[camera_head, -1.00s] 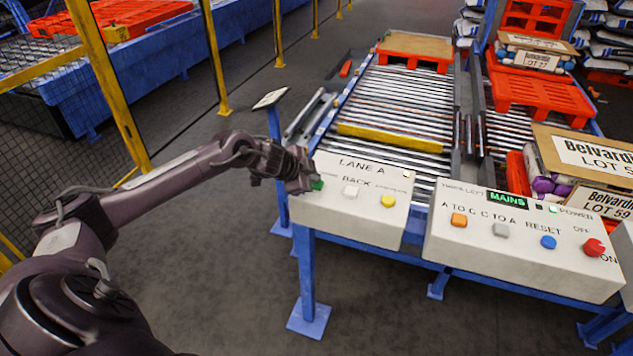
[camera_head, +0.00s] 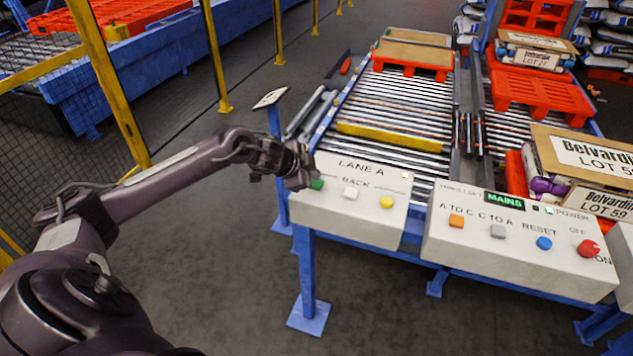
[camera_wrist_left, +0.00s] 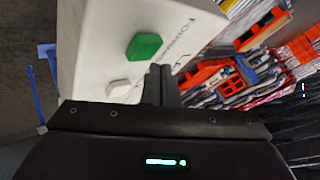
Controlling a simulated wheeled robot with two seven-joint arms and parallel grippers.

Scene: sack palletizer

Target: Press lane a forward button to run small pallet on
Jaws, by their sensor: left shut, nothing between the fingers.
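The Lane A control box (camera_head: 348,208) is white and stands at the front end of the roller lane. It carries a green button (camera_head: 317,185), a white button (camera_head: 351,193) marked BACK and a yellow button (camera_head: 387,202). My left gripper (camera_head: 308,178) is shut and empty at the box's left end, close to the green button and partly over its label. In the left wrist view the green button (camera_wrist_left: 144,46) shows whole, with the shut fingers (camera_wrist_left: 160,84) below and right of it; a gap seems to show. A small red pallet (camera_head: 410,62) with a brown top sits far up the lane.
A second control box (camera_head: 520,240) with orange, grey, blue and red buttons stands to the right. A yellow bar (camera_head: 392,138) crosses the rollers (camera_head: 400,105). Yellow fence posts (camera_head: 108,85) stand at left. Another red pallet (camera_head: 540,92) sits on the right lane.

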